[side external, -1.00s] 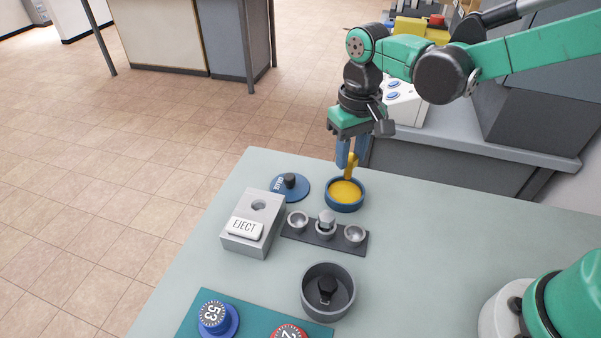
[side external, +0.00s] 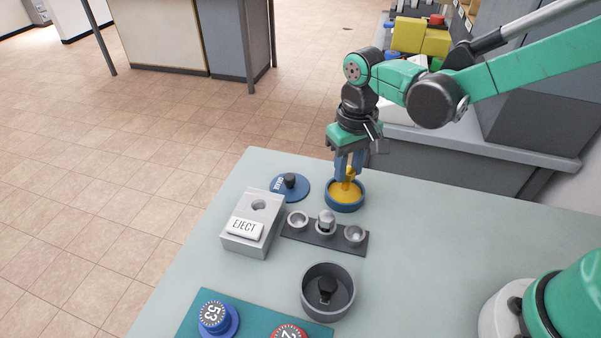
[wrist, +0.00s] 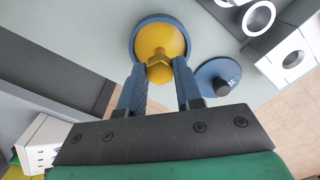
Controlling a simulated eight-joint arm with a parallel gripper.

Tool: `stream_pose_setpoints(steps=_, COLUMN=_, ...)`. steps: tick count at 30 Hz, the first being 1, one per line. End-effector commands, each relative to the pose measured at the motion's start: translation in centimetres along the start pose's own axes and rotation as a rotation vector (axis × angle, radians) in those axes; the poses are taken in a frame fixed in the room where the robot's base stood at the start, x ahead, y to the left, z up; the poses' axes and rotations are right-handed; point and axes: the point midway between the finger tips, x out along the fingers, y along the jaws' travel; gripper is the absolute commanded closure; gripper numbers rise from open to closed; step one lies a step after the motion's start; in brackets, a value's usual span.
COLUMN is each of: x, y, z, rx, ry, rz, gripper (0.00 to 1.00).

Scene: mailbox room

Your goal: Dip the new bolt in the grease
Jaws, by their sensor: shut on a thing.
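A yellow hex bolt (side external: 349,176) is held between the two blue fingers of my gripper (side external: 349,163), which is shut on it. The bolt points down over a blue round dish (side external: 345,208) of yellow grease (side external: 337,190). Its lower end appears to be in the grease; the tip cannot be made out. In the wrist view, the bolt's hex head (wrist: 160,70) sits between my fingertips, over the near part of the dish (wrist: 138,32). My gripper is above the dish and points down.
A blue lid (side external: 300,188) with a black knob lies left of the dish.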

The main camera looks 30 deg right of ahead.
Motion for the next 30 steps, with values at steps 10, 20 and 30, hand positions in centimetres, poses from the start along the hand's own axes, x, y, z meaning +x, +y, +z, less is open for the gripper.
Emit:
stream_pose_setpoints(steps=10, x=0.3, y=0.0, z=0.0, rx=0.000, ry=0.000, rz=0.000, gripper=1.00)
stream_pose_setpoints(steps=20, x=0.7, y=0.0, z=0.0, rx=0.000, ry=0.000, rz=0.000, gripper=1.00)
stream_pose_setpoints(steps=30, x=1.1, y=0.0, z=0.0, rx=0.000, ry=0.000, rz=0.000, gripper=1.00)
